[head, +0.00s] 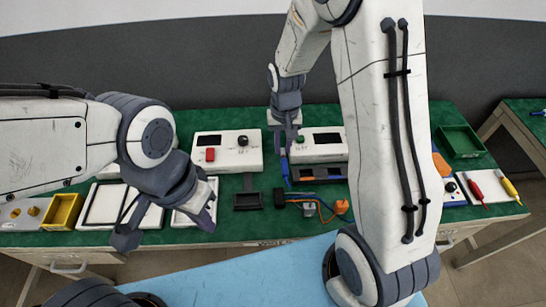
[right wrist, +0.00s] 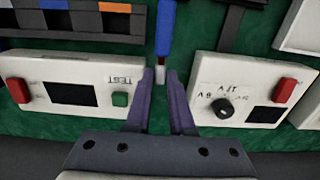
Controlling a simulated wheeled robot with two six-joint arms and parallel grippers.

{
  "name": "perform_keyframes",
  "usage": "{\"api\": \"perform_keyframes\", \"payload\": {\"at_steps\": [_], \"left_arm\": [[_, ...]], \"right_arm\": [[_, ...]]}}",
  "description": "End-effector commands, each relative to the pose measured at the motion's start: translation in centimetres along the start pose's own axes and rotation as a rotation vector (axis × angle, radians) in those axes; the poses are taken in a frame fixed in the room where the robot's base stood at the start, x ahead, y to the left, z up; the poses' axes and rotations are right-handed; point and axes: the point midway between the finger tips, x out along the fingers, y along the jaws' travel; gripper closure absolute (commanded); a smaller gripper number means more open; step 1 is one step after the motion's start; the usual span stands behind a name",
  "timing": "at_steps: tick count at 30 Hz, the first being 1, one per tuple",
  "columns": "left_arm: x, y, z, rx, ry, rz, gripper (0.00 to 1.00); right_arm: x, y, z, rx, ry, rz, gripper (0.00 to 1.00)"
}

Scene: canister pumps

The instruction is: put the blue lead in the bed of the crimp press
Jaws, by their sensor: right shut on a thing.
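The blue lead (head: 284,168) hangs from my right gripper (head: 289,150) near the back of the green bench. In the right wrist view my right gripper (right wrist: 161,75) is shut on the end of the blue lead (right wrist: 165,30), which stretches away between two white boxes. A black flat fixture with an upright bar (head: 248,200) stands left of the lead and may be the crimp press; I cannot tell for sure. My left gripper (head: 165,230) is open and empty, over the front edge of the bench.
A white box with a red button (head: 226,151) stands behind the fixture. A white box with a green button (head: 322,146) stands right of the lead, behind a dark colour-marked rack (head: 318,174). A tool with an orange part (head: 341,206) and cables lie in front. A yellow bin (head: 62,211) is far left.

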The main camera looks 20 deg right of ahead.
Motion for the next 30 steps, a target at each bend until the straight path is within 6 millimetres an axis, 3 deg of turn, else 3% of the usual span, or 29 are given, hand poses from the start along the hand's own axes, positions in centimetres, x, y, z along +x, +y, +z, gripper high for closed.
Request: {"api": "perform_keyframes", "payload": {"at_steps": [5,15,28,29,30], "left_arm": [[-0.2,0.0,0.0,0.0,0.0,0.0,1.0],[-0.3,0.0,0.0,0.0,0.0,0.0,1.0],[0.0,0.0,0.0,0.0,0.0,0.0,1.0],[-0.1,0.0,0.0,0.0,0.0,0.0,1.0],[-0.1,0.0,0.0,0.0,0.0,0.0,1.0]], "right_arm": [[1.2,-2.1,0.0,-0.002,0.0,0.0,1.0],[5.1,-2.2,0.1,0.001,-0.003,0.001,1.0],[5.8,-2.2,0.0,0.0,0.0,0.0,1.0],[5.7,-2.2,0.0,0.0,0.001,0.0,0.67],[5.7,-2.2,0.0,0.0,0.001,0.0,0.52]]}}
